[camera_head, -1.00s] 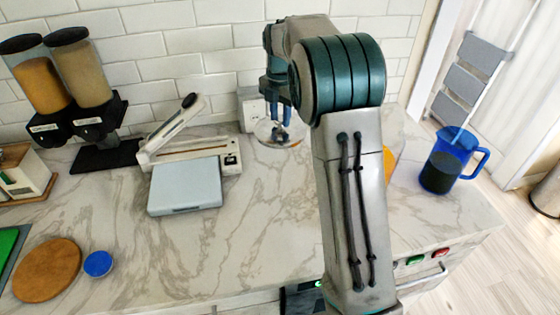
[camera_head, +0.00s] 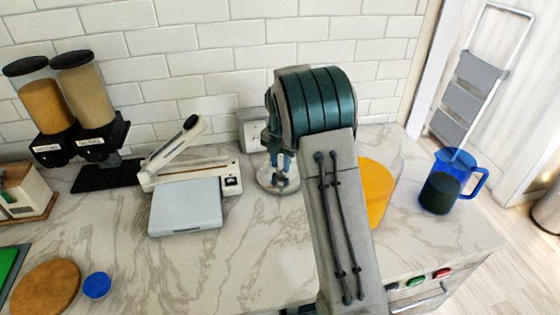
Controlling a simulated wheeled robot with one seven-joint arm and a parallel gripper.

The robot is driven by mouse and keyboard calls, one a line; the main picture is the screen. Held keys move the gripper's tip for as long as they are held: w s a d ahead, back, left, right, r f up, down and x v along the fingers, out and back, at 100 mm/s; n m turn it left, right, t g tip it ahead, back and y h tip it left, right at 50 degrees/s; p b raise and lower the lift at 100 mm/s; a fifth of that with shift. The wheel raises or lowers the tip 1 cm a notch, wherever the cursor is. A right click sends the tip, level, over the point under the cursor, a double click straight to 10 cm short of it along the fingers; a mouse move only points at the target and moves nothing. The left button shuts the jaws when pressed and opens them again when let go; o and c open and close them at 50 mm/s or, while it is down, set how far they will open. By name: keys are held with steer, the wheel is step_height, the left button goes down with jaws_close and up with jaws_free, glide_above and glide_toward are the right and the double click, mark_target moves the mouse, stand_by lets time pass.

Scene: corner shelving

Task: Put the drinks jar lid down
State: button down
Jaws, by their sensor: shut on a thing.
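The drinks jar lid (camera_head: 270,183) is a round, clear or pale disc with a dark knob, low at the back of the marble counter, right of the white-and-tan lever device. My gripper (camera_head: 281,172) points down and is shut on the lid's knob. My arm hides part of the gripper and the lid's right side. Whether the lid touches the counter I cannot tell for sure.
The lever device (camera_head: 200,168) and a pale grey box (camera_head: 186,207) stand to the left. An orange round board (camera_head: 375,192) lies right of my arm, and a blue pitcher (camera_head: 446,180) stands near the right edge. The front middle of the counter (camera_head: 235,255) is clear.

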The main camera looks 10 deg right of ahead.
steer(key=shift+f, duration=0.2)
steer(key=c, duration=1.1)
jaws_free()
steer(key=shift+r, duration=0.1)
